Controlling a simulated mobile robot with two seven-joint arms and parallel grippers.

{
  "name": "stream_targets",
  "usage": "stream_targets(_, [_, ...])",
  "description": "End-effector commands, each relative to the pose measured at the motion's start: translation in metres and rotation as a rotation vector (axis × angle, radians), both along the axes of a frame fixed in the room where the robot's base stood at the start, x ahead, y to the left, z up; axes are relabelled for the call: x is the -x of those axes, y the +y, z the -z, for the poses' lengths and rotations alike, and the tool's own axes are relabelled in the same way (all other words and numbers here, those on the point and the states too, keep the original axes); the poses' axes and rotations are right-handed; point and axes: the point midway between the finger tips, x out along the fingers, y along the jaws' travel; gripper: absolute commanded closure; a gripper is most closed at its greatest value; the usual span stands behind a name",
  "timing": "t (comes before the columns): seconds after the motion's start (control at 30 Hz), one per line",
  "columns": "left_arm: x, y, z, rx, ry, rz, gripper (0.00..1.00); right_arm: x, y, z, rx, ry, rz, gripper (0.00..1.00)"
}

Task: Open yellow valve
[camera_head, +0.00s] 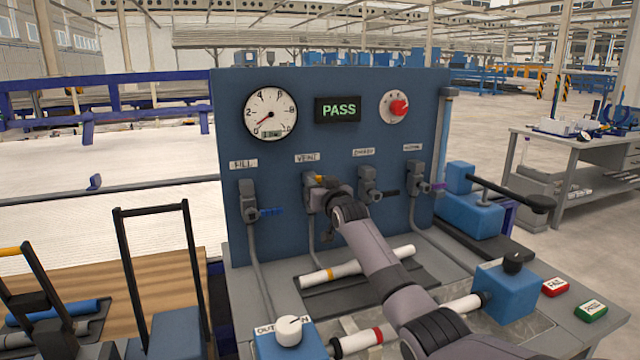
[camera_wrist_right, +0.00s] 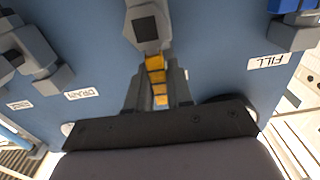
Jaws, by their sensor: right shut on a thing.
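The yellow valve (camera_head: 320,179) sits under the VENT label on the blue panel, second from the left. Its grey body (camera_wrist_right: 147,25) and yellow handle (camera_wrist_right: 155,64) show in the right wrist view, with the handle running down between my fingers. My right gripper (camera_wrist_right: 160,98) is shut on the yellow handle, one finger on each side. In the head view my right gripper (camera_head: 328,190) and wrist cover part of the valve. My left gripper is not in view.
Valves with a blue handle (camera_head: 271,211), a black handle (camera_head: 390,193) and a purple handle (camera_head: 437,187) flank it on the panel. A gauge (camera_head: 270,113), a PASS display (camera_head: 338,110) and a red knob (camera_head: 399,107) sit above. A white pipe (camera_head: 405,252) lies below.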

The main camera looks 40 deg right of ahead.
Motion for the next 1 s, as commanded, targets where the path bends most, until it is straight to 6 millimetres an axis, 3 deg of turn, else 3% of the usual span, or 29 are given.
stream_targets(0.6, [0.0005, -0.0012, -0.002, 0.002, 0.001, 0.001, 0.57, -0.0005, 0.0019, 0.0019, 0.047, 0.018, -0.001, 1.0])
stream_targets(0.63, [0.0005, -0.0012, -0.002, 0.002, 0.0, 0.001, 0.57, -0.0005, 0.0019, 0.0019, 0.047, 0.018, -0.001, 0.73])
stream_targets(0.7, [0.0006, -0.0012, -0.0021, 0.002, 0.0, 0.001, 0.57, -0.0005, 0.0019, 0.0018, 0.045, 0.017, -0.001, 0.58])
stream_targets(1.0, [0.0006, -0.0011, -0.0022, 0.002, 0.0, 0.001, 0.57, -0.0001, 0.0017, 0.0008, 0.042, 0.014, 0.0, 0.58])
